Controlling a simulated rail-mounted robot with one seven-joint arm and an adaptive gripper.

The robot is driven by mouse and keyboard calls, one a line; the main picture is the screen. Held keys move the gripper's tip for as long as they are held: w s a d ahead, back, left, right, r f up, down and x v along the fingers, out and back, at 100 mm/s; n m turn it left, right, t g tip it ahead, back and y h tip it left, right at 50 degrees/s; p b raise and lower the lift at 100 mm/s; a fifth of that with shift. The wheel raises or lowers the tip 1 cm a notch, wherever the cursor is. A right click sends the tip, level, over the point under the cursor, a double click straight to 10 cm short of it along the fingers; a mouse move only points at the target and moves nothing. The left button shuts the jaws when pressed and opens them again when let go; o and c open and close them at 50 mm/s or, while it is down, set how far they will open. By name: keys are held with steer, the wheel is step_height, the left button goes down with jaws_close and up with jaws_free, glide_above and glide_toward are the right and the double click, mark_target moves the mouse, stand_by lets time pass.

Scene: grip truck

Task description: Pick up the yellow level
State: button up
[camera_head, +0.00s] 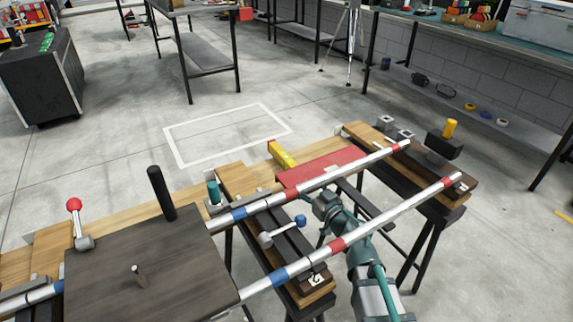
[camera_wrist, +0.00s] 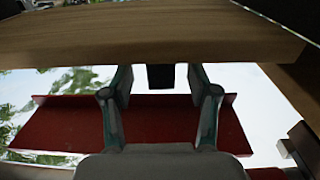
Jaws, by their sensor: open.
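The yellow level (camera_head: 283,154) is a short yellow bar with a red end. In the head view it lies at the wooden beam, by the left end of a red panel (camera_head: 320,167). My gripper (camera_wrist: 160,82) is open in the wrist view, its two fingers apart. A dark block (camera_wrist: 160,76) shows between the fingers, and I cannot tell whether it is touched. The level cannot be made out in the wrist view. In the head view my arm rises between the rails, below and right of the level; the fingertips are not clear there.
Two silver rails with red and blue bands (camera_head: 340,243) flank my arm. A wooden beam (camera_wrist: 150,38) crosses above the fingers in the wrist view, with a red panel (camera_wrist: 60,130) behind them. A red-knobbed lever (camera_head: 75,215) and blue-knobbed lever (camera_head: 283,231) stand leftward.

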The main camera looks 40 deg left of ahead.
mark_target(286, 162)
steer(key=b+x, duration=0.1)
steer(key=x, duration=0.3)
steer(key=shift+f, duration=0.15)
jaws_close()
